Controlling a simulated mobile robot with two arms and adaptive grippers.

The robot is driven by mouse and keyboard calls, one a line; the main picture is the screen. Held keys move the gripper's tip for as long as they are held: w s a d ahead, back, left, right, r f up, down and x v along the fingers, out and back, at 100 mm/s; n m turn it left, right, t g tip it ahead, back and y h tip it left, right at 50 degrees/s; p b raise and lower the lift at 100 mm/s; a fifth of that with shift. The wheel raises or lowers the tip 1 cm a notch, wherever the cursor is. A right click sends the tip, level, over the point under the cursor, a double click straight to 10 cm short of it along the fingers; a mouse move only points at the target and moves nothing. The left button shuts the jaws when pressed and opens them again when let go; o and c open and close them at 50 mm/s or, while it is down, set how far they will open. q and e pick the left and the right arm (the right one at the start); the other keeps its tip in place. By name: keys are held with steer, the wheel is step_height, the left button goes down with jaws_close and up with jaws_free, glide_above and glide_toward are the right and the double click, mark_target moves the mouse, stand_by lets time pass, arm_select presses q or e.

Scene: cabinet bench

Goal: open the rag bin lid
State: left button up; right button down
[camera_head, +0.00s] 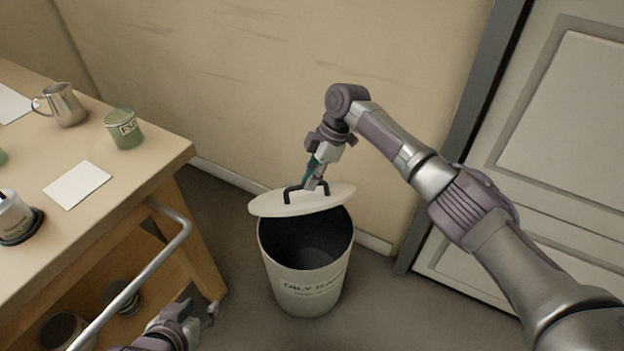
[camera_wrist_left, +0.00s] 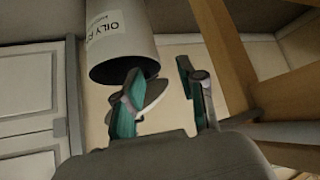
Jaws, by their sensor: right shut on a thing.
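The rag bin (camera_head: 304,290) is a white cylinder with dark lettering, standing on the floor. Its mouth is open and its inside is dark. My right gripper (camera_head: 314,186) is shut on the lid's handle. My left gripper (camera_head: 206,312) is low, beside the bench, left of the bin. In the left wrist view its fingers (camera_wrist_left: 163,97) are apart with nothing between them, and the bin (camera_wrist_left: 122,35) shows beyond.
The wooden bench (camera_head: 120,205) stands at left with a metal rail (camera_head: 150,262) on its front. A metal jug (camera_head: 63,104), a green tin (camera_head: 124,129) and a white card (camera_head: 77,185) are on it. A grey door (camera_head: 560,130) is at right. A wall is close behind the bin.

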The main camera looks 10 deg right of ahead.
arm_select(q)
steer(key=shift+f, duration=0.1)
steer(key=shift+c, duration=1.2)
steer(key=shift+w+d+m, duration=0.2)
steer(key=shift+d+m, duration=0.05)
steer(key=shift+m, duration=0.05)
steer(key=shift+c, duration=1.4)
steer(key=w+d+m, duration=0.1)
steer(key=m, duration=0.1)
steer(key=w+d+m, duration=0.1)
steer(key=d+m, duration=0.1)
steer(key=w+d+f+m, duration=0.1)
steer(key=d+m, duration=0.1)
steer(key=shift+w, duration=0.3)
jaws_close()
steer(key=m+t+y, duration=0.3)
steer(key=m+t, duration=0.1)
steer(key=m, duration=2.2)
glide_toward(296, 205)
steer(key=x, duration=0.3)
steer(key=r+x, duration=0.1)
steer(key=x, duration=0.5)
steer(key=shift+w+r, duration=0.25)
steer(key=shift+w, duration=0.15)
